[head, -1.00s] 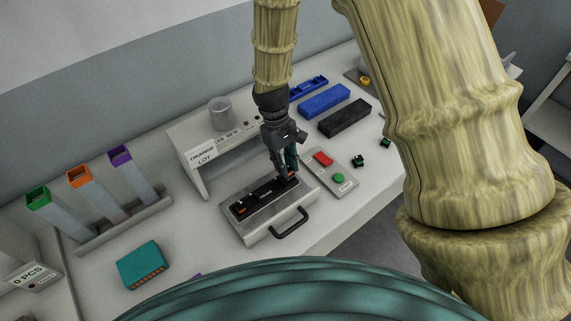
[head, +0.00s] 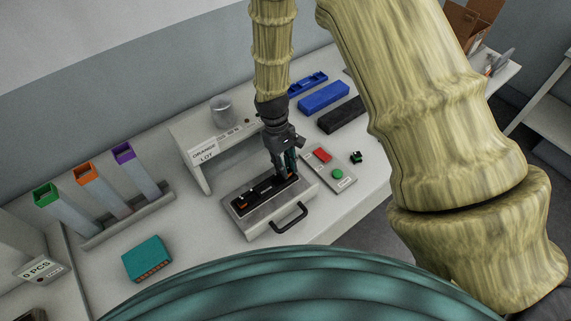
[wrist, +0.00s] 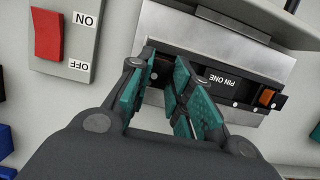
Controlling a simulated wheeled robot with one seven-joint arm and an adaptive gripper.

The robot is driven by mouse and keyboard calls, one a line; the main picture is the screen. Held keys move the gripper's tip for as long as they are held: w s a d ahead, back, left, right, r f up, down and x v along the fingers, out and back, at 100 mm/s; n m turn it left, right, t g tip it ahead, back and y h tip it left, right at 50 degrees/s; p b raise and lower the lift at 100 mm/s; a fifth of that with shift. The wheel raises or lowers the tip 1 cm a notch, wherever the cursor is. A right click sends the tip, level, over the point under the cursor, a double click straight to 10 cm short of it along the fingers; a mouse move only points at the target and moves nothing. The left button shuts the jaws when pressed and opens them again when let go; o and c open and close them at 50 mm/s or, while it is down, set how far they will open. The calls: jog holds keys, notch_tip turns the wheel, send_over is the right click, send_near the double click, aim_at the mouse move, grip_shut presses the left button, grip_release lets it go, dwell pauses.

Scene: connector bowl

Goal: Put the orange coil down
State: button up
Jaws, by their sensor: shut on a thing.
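My gripper (head: 285,174) is low over the right end of the metal fixture (head: 250,228), fingers pointing down. In the wrist view my gripper (wrist: 160,92) has its teal-padded fingers close together over the fixture's dark slot. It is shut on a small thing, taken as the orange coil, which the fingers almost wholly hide. I cannot tell whether that thing touches the slot. A black strip marked PIN ONE (wrist: 222,80) lies in the slot, with a small orange piece (wrist: 267,97) at its far end.
A switch box with a red switch (head: 322,155) and green button (head: 337,174) stands right of the fixture. The fixture's black handle (head: 289,220) faces front. A raised shelf labelled ORANGE LOT (head: 203,150) is behind. A teal box (head: 146,259) and colour-topped tubes (head: 86,174) stand left.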

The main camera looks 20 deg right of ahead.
jog(key=o, duration=0.9)
jog(key=shift+f, duration=0.1)
jog(key=b+v, duration=0.4)
jog(key=v, duration=0.8)
jog(key=shift+b, duration=0.35)
